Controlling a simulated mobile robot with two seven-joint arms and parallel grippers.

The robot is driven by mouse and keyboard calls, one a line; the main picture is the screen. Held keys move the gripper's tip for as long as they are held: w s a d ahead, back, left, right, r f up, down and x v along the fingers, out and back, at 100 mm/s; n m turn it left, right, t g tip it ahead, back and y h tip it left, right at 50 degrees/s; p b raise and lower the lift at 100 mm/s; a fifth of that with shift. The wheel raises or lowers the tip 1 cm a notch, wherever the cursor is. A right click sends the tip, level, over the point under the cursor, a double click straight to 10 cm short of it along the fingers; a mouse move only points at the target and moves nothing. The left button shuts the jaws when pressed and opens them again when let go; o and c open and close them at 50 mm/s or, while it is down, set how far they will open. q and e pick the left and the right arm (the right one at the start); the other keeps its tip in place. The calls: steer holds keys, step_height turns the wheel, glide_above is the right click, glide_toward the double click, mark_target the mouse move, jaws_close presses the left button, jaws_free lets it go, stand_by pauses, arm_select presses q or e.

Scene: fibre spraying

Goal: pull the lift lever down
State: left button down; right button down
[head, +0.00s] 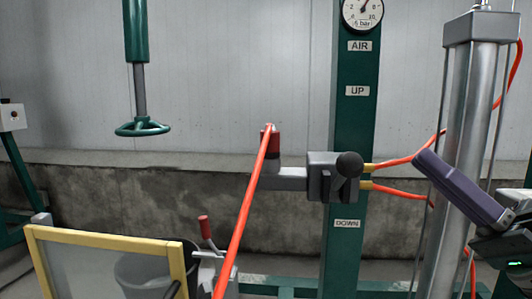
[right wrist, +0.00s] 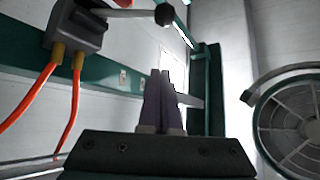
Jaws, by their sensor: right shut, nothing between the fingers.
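The lift lever's black ball knob (head: 349,164) sits at the front of a dark grey valve block (head: 318,178) on a green post. It stands between the UP label (head: 357,91) and the DOWN label (head: 347,223). My right gripper (head: 428,163) is right of the knob and apart from it, its purple fingers shut and empty, pointing up and left. In the right wrist view the knob (right wrist: 165,14) and its metal rod (right wrist: 130,13) are at the top, beyond the fingertips (right wrist: 160,75). My left gripper is not in view.
Orange hoses (head: 400,160) run from the valve block towards a grey cylinder (head: 460,150), close to my right gripper. Another hose (head: 243,215) crosses left of the block. A yellow-framed panel (head: 105,240) stands at lower left. A green handwheel (head: 142,128) hangs at upper left.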

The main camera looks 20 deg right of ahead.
mark_target(342, 176)
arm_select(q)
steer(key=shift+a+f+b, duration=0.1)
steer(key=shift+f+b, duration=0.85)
arm_select(e)
steer(key=w+a+r, duration=0.1)
steer(key=w+a, duration=0.3)
steer(key=a, duration=0.1)
steer(key=shift+w, duration=0.15)
